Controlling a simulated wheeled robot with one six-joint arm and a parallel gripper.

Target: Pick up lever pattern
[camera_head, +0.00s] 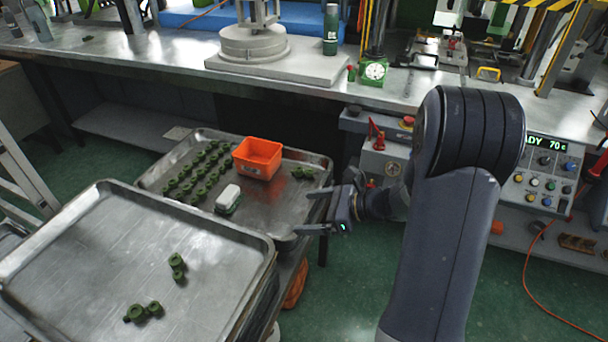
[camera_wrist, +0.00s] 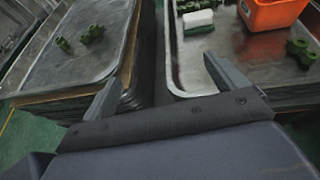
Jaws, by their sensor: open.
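Green wax patterns, lever-shaped with round ends, lie on two metal trays. On the near tray (camera_head: 75,250) lie an upper pattern (camera_head: 177,267) and a lower pattern (camera_head: 144,311); green pieces there also show in the wrist view (camera_wrist: 91,34). On the far tray (camera_head: 262,225), several small patterns (camera_head: 200,168) stand in rows left of an orange bin, and another green pattern (camera_head: 303,173) lies right of it, also in the wrist view (camera_wrist: 302,51). My gripper (camera_head: 313,211) is open and empty, beside the far tray's right edge. Its spread fingers show in the wrist view (camera_wrist: 162,72).
The orange bin (camera_head: 257,158) and a white-and-green block (camera_head: 228,198) are on the far tray. The near tray tops a stack with raised rims. A steel workbench (camera_head: 150,70) runs behind. A control panel (camera_head: 542,175) stands right of my arm.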

